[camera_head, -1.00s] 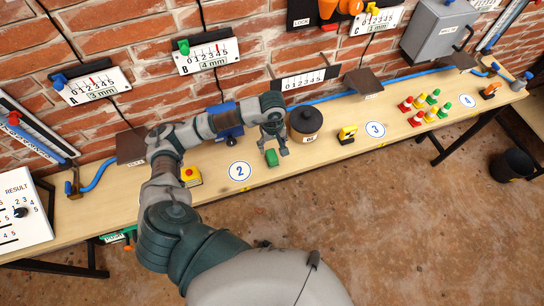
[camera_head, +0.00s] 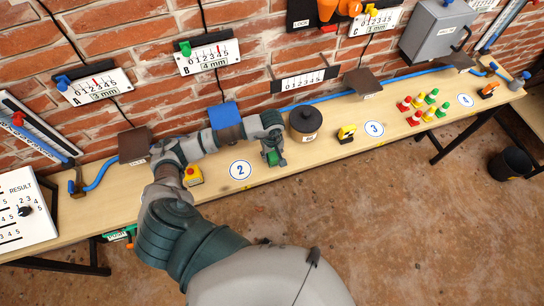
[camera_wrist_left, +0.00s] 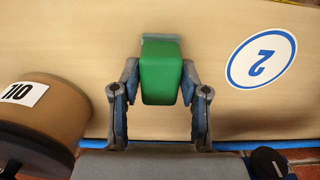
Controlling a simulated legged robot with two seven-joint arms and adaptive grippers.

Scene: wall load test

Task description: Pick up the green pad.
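The green pad (camera_head: 273,158) is on the wooden bench just right of the round label 2. In the left wrist view the green pad (camera_wrist_left: 161,72) sits between the two fingers of my left gripper (camera_wrist_left: 160,90). My right gripper is not in view.
A dark lidded pot (camera_head: 305,122) stands right of my left gripper. A yellow block with a red button (camera_head: 193,175) is to the left. The bench front (camera_head: 300,160) is clear.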

